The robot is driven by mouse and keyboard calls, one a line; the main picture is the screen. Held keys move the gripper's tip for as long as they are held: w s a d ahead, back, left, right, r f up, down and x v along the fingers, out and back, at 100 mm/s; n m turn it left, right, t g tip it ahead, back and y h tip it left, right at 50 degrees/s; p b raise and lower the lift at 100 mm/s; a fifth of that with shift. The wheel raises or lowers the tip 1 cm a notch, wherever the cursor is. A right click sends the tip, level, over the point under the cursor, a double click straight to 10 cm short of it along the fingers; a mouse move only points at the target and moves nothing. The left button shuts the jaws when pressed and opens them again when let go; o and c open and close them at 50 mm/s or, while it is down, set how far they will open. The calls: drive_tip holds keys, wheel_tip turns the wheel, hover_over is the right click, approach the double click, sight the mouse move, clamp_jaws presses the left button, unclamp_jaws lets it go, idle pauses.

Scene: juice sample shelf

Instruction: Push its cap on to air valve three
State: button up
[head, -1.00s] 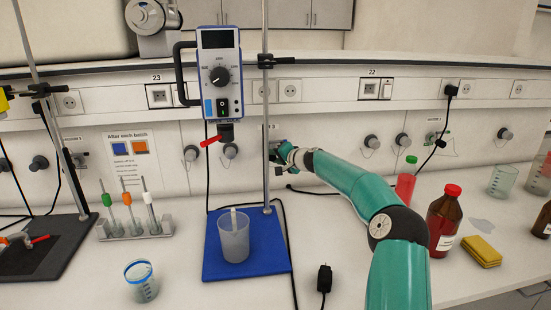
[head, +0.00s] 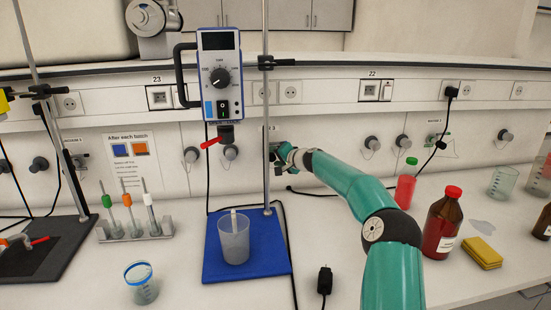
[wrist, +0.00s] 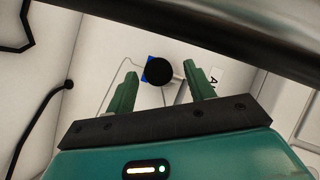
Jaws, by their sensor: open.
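My gripper (head: 275,151) is at the back wall, behind the stand's upright rod, below a label ending in 3. In the wrist view, its two green fingers (wrist: 160,74) are apart, with nothing clasped between them. A round dark piece (wrist: 159,71) with a blue edge shows at the wall, between and beyond the fingertips. It looks like the end of a valve or its cap; I cannot tell which, nor whether a cap is seated. A thin looped cord hangs beside it. In the head view, my gripper and the rod hide most of this spot.
The metal rod (head: 266,100) stands close in front of my gripper. A stirrer box (head: 220,75) hangs left of it, above a beaker (head: 234,240) on a blue base. Bottles (head: 442,225) stand right of my arm.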

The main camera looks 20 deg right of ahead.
drive_tip(key=v, duration=1.4)
drive_tip(key=s+a+f+n+g, duration=0.25)
drive_tip(key=s+a, duration=0.35)
drive_tip(key=a, duration=0.5)
drive_tip(key=s+a+f+n+g, duration=0.1)
drive_tip(key=s+a+n+g, duration=0.4)
drive_tip(key=a, duration=0.7)
drive_tip(key=s+n+h, duration=0.1)
drive_tip(key=s+h, duration=0.3)
drive_tip(key=s, duration=3.1)
drive_tip(key=shift+f+g+h, duration=0.2)
drive_tip(key=shift+g+h, duration=0.15)
drive_tip(key=shift+h, duration=0.05)
drive_tip(key=shift+a+n, duration=0.15)
drive_tip(key=shift+n, duration=0.1)
drive_tip(key=shift+c, duration=0.4)
